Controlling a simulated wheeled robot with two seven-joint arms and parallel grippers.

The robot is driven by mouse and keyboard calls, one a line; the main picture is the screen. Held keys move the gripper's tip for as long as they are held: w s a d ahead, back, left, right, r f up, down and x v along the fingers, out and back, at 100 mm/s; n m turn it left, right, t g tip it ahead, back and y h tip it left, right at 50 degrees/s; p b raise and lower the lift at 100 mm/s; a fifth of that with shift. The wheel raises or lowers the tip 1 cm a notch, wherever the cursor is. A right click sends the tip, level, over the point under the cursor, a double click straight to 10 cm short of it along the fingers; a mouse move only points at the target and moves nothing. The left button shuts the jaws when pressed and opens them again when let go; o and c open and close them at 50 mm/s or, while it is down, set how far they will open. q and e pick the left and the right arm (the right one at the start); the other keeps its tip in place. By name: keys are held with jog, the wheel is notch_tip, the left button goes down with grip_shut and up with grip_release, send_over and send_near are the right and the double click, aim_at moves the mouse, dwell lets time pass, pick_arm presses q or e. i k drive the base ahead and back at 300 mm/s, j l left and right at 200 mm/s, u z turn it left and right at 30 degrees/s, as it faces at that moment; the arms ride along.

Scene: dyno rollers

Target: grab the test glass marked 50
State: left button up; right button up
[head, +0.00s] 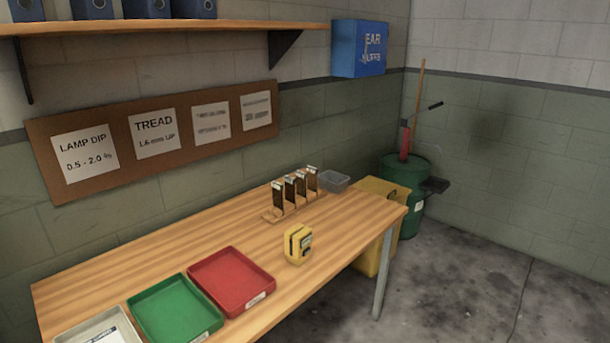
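Several dark test glasses (300,185) stand upright in a row in a small wooden rack (271,216) near the back right of the table. Each has a pale patch at its top, but any marks are too small to read, so I cannot tell which one is marked 50. Neither of my grippers is in view.
The wooden table (150,253) holds a yellow device (298,244) in front of the rack, and a grey bin (335,181) behind it. Red (231,279), green (175,308) and white (98,328) trays line the near left. A yellow box (385,197) stands by the right end.

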aim_at(301, 177)
jog(key=u, duration=0.35)
jog(key=i+l+u, duration=0.15)
jog(key=l+u, duration=0.25)
jog(key=i+l+u, duration=0.1)
jog(key=u, duration=0.3)
jog(key=l+u, duration=0.4)
